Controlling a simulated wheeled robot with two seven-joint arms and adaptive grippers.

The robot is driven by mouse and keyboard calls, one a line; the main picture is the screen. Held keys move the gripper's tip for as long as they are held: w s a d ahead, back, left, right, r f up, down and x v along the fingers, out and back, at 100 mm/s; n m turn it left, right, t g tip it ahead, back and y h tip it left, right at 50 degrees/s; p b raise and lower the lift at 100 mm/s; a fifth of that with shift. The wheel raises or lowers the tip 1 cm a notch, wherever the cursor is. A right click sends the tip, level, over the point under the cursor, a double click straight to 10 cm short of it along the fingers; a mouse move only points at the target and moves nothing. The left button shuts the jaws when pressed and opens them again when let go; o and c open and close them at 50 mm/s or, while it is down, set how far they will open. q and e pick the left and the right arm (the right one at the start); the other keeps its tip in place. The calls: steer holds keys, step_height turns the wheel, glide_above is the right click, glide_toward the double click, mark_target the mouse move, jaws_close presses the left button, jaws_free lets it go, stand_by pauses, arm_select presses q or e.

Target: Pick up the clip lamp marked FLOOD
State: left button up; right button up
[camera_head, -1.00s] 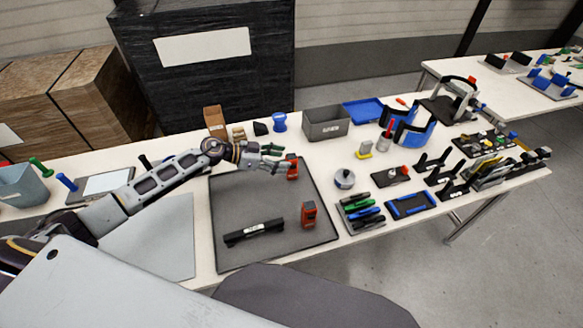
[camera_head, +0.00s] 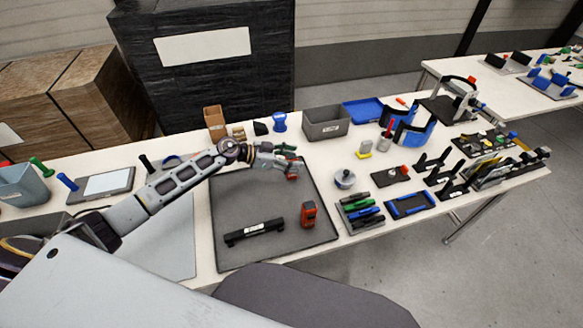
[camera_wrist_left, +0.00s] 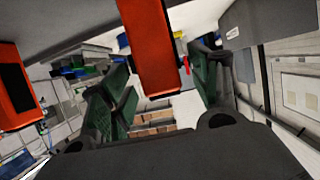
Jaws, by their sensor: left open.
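Two orange-red clip lamps are on the dark grey mat (camera_head: 235,205). The near lamp (camera_head: 308,214) stands apart, towards the mat's front right. The far lamp (camera_head: 293,175) is at my left gripper (camera_head: 289,159), which partly hides it in the head view. In the left wrist view, one orange lamp (camera_wrist_left: 148,45) shows between the green finger pads of my open left gripper (camera_wrist_left: 160,72), with gaps visible beside it. Another orange lamp (camera_wrist_left: 15,90) shows at that view's left edge. I cannot read FLOOD on either lamp. My right gripper is not in view.
A black bar with a white label (camera_head: 254,232) lies on the mat's front part. A grey bin (camera_head: 326,123) stands behind the mat. A round metal-coloured pot (camera_head: 344,179) and a tray of coloured tools (camera_head: 362,213) are to the right. The mat's middle is clear.

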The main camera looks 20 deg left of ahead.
arm_select(q)
steer(key=c, duration=1.3)
steer(key=shift+o, duration=0.2)
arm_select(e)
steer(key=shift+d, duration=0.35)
arm_select(q)
steer(key=shift+r, duration=0.1)
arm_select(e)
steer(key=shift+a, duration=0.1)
